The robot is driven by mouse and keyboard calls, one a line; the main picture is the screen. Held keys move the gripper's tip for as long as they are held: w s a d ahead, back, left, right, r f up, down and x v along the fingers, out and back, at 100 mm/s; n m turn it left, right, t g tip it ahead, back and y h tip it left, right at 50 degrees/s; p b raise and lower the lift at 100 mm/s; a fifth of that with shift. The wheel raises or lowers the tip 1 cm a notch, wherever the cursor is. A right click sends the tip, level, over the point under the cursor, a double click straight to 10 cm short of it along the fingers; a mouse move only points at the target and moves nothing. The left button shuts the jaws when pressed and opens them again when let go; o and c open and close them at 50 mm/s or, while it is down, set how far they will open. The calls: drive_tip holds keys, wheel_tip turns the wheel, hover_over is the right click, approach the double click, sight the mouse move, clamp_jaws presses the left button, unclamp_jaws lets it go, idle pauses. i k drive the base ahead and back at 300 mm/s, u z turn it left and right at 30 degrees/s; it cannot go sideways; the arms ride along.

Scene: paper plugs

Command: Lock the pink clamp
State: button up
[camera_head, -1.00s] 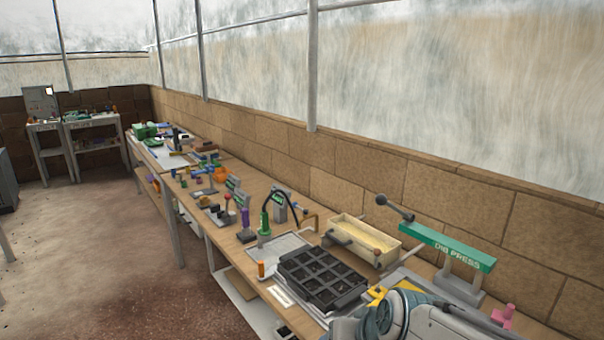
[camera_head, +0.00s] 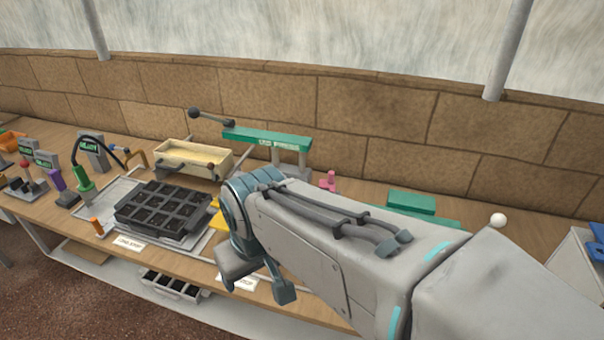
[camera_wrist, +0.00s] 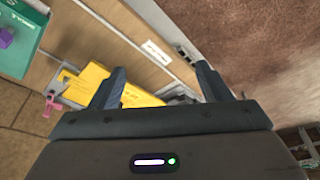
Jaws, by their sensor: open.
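The pink clamp (camera_head: 328,181) is small and stands upright on the bench behind my arm, to the right of the green-topped press. It also shows in the wrist view (camera_wrist: 49,104) at the left, beside the yellow plate. My gripper (camera_wrist: 162,76) is open and empty, with its two dark fingers spread above the bench. The clamp lies to the left of both fingers and apart from them. The yellow plate (camera_wrist: 130,91) is partly behind the left finger. In the head view my arm covers much of the bench in front of the clamp.
A green-armed press (camera_head: 268,137), a cream trough (camera_head: 195,158) and a black cell tray (camera_head: 163,208) stand left of my arm. A green box (camera_head: 410,203) lies to the right. A brick wall (camera_head: 300,105) runs behind the bench.

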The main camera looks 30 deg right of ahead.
sight(330, 184)
drive_tip(key=k, duration=0.5)
drive_tip(key=u, duration=1.2)
drive_tip(key=i, duration=0.95)
drive_tip(key=z, duration=3.2)
drive_tip(key=i, duration=0.1)
drive_tip(key=u, duration=0.25)
